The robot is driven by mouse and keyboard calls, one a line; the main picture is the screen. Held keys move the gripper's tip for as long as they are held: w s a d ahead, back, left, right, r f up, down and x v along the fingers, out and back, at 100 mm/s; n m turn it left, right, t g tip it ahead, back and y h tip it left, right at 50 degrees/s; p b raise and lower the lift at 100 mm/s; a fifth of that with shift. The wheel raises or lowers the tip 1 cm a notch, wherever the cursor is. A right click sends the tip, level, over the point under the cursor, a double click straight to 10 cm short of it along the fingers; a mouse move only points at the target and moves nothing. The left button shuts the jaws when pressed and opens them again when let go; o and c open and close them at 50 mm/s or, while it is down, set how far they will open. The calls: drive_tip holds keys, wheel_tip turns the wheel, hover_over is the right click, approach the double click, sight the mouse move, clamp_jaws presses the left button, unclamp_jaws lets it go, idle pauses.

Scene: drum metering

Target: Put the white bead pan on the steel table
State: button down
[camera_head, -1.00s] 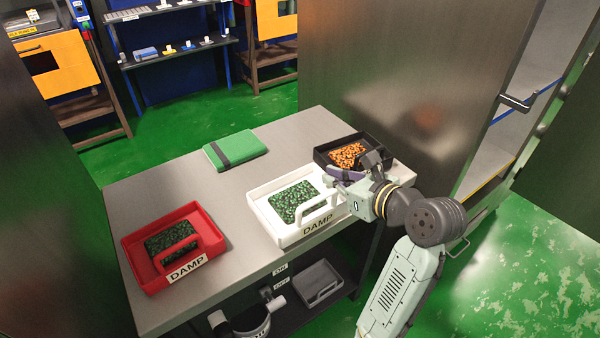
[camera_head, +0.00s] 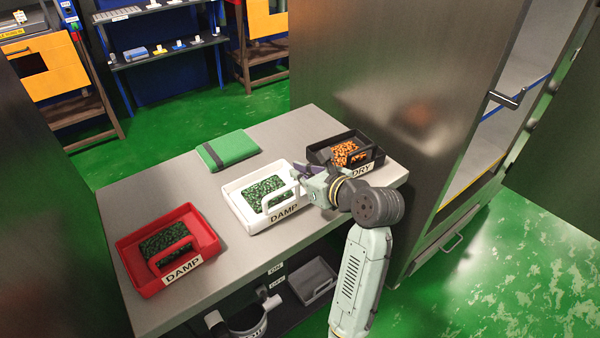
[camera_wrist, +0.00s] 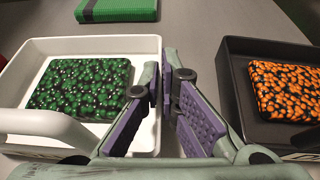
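The white bead pan (camera_head: 237,213) holds green-and-black beads and bears a DAMP label. It is level, at or just above the steel table (camera_head: 207,297), between the red and black pans; I cannot tell if its base fully touches. The pan also shows at left in the wrist view (camera_wrist: 38,54). My gripper (camera_head: 302,171) is at the pan's right side, pointing left. In the wrist view my fingers (camera_wrist: 162,82) are close together around the pan's right side wall, clear of its loop handle. The fingers hide much of that wall.
A red pan (camera_head: 205,236) labelled DAMP stands at the table's front left. A black pan (camera_head: 314,154) with orange beads, labelled DRY, stands close to my gripper's right. A steel cabinet (camera_head: 385,90) rises behind the right end.

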drive_tip(key=c, duration=2.3)
unclamp_jaws()
drive_tip(key=shift+f, duration=0.1)
drive_tip(key=o, duration=0.5)
drive_tip(key=shift+s+d+r, duration=0.25)
drive_tip(key=shift+r, duration=0.05)
drive_tip(key=v, duration=1.1)
drive_tip(key=shift+s+d, duration=0.1)
drive_tip(key=shift+s, duration=0.05)
